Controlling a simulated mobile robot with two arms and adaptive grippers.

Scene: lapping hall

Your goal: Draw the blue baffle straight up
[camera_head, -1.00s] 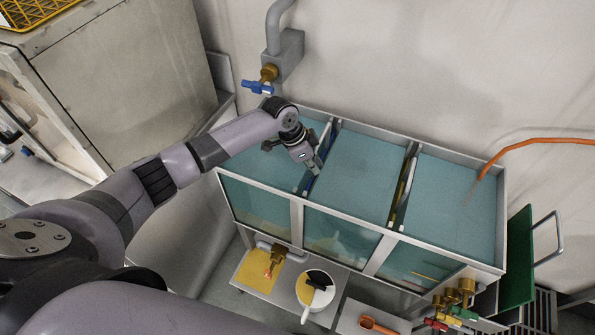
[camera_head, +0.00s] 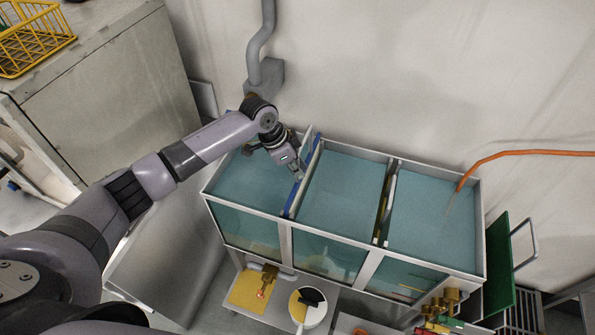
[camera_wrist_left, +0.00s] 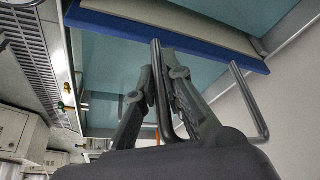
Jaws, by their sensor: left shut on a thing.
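The blue baffle (camera_head: 291,206) stands between the left and middle compartments of the tank (camera_head: 340,238). Its blue edge shows above the rim. In the left wrist view the blue baffle (camera_wrist_left: 190,38) is a blue strip with a dark bent-bar handle (camera_wrist_left: 243,90). My left gripper (camera_head: 298,174) is above the divider and hides part of the baffle. In the left wrist view my left gripper (camera_wrist_left: 172,66) is shut around one bar of the handle. How far the baffle's lower edge reaches is hidden. My right gripper is out of view.
A second divider (camera_head: 385,205) stands between the middle and right compartments. A grey pipe (camera_head: 262,45) comes down the wall behind my left arm. An orange hose (camera_head: 530,153) hangs over the right compartment. A white bucket (camera_head: 316,314) stands in front, below the tank.

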